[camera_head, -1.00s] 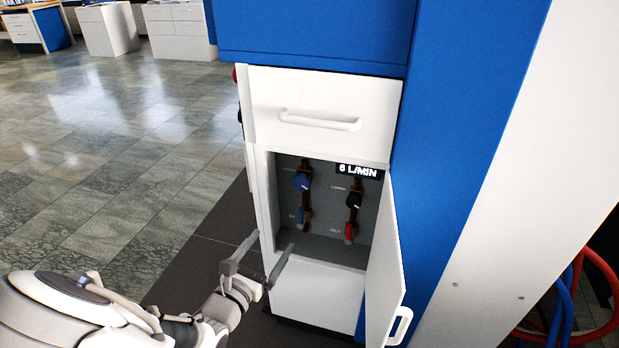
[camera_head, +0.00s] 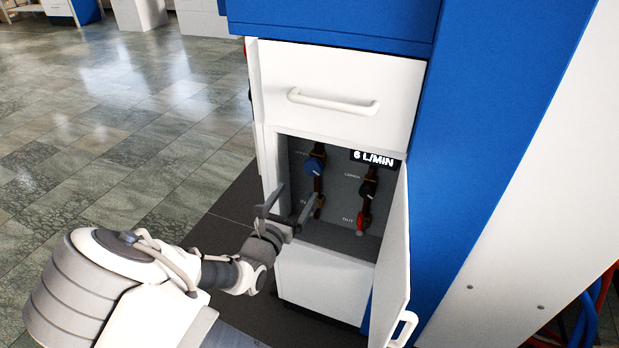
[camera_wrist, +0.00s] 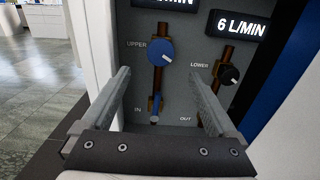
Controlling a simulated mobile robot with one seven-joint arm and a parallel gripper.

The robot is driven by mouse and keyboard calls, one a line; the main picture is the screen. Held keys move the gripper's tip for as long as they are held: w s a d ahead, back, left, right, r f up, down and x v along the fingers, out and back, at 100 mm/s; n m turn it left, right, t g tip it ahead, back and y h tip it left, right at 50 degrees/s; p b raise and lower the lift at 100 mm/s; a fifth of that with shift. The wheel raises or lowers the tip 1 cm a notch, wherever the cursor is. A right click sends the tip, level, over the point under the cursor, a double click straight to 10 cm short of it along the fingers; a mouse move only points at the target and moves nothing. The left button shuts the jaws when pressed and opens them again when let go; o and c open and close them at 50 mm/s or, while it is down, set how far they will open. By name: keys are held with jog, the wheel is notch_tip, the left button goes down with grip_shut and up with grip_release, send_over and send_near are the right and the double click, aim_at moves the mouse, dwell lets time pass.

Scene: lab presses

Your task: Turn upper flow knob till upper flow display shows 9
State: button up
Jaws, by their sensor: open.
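The upper flow knob (camera_wrist: 160,53) is blue with a white mark pointing to the lower right. It sits on a brown pipe labelled UPPER and also shows in the head view (camera_head: 314,168). The upper flow display (camera_wrist: 165,3) is cut off by the top edge of the wrist view, so its number cannot be read. My gripper (camera_head: 290,195) is open and empty at the compartment's opening, apart from the knob and lower than it. In the wrist view the knob shows between and beyond the two fingers (camera_wrist: 160,90).
The lower display (camera_wrist: 241,26) reads 6 L/MIN above the black lower knob (camera_wrist: 230,75). A blue IN valve (camera_wrist: 155,104) and a red OUT valve (camera_head: 362,222) sit below. The open white door (camera_head: 393,255) bounds the right side. A closed drawer (camera_head: 340,75) is above.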

aim_at(312, 169)
jog(key=b+x, duration=0.2)
jog(key=x, duration=0.7)
jog(key=shift+w, duration=0.15)
jog(key=c, duration=1.4)
jog(key=shift+o, duration=0.2)
jog(key=shift+d+r+p, duration=0.1)
jog(key=shift+r+p, duration=0.05)
jog(key=shift+p, duration=0.35)
